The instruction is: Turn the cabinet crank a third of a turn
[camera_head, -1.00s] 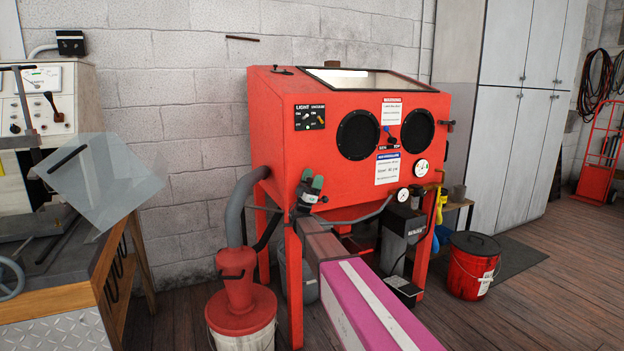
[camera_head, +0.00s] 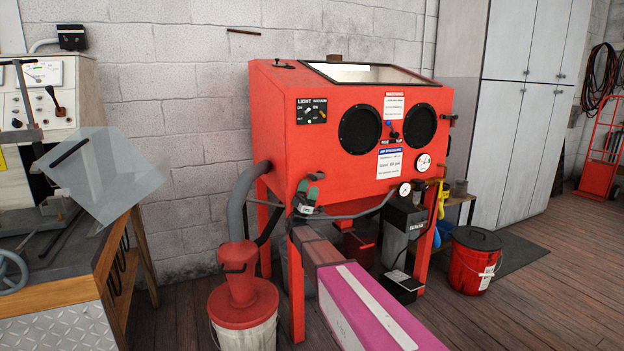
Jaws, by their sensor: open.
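The red blasting cabinet (camera_head: 275,140) stands against the wall in the middle of the view. A small handle with a blue knob, which looks like the crank (camera_head: 392,130), is on its sloped front between the two round black ports. I see nothing between the jaws. How far the gripper is from the cabinet face is hard to tell.
A grey hose (camera_head: 236,205) runs from the cabinet's left side to a red-topped bucket (camera_head: 243,303). A gauge (camera_head: 404,189) and black box (camera_head: 403,220) sit below the front. A red bucket (camera_head: 472,270) stands right, a workbench (camera_head: 75,285) left.

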